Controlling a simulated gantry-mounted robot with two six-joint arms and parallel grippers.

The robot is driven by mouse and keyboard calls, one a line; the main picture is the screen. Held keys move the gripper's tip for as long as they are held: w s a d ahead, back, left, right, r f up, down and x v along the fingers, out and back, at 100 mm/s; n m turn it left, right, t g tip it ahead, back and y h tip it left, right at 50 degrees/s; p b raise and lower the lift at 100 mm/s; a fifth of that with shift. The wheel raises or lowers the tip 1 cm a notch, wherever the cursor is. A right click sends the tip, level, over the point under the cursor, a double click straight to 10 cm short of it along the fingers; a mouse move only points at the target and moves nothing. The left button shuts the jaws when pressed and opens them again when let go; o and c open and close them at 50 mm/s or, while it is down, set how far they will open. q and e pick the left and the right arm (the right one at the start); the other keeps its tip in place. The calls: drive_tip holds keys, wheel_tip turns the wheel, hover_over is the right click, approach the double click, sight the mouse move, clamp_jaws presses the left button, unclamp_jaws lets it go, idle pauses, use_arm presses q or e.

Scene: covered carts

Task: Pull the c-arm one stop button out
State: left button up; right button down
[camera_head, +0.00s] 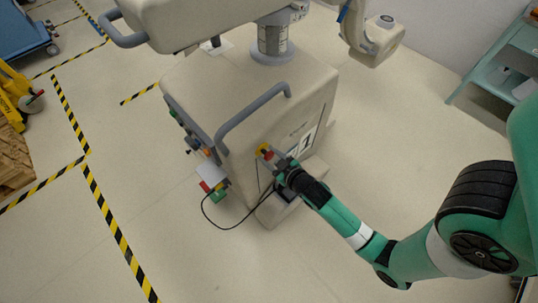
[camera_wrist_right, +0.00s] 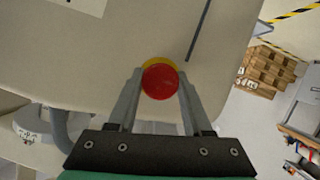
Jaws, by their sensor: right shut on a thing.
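The c-arm unit (camera_head: 239,91) is a large beige wheeled body with a grey handle, marked with a "1" on its side. Its stop button is a red mushroom head on a yellow base, at the unit's near corner (camera_head: 264,150). In the right wrist view the red button (camera_wrist_right: 160,81) sits between the fingertips, with the yellow base showing behind it. My right gripper (camera_head: 271,156) is shut on the stop button, one finger on each side. In the head view its fingers partly cover the button. My left gripper is in neither view.
A black cable (camera_head: 230,226) hangs from a red and green item (camera_head: 213,189) on the unit's left side. A teal cart (camera_head: 507,62) stands at the upper right. Yellow and black tape (camera_head: 108,216) marks the floor. Open floor lies at the front.

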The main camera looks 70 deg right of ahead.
drive_tip(key=shift+s+a+r+p, duration=0.15)
drive_tip(key=shift+s+a+p, duration=0.1)
drive_tip(key=shift+s+p, duration=0.2)
drive_tip(key=shift+s+a, duration=0.1)
drive_tip(key=shift+s, duration=0.15)
drive_tip(key=c, duration=0.7)
unclamp_jaws()
drive_tip(key=o, duration=0.4)
drive_tip(key=shift+s+a, duration=0.1)
drive_tip(key=shift+s, duration=0.05)
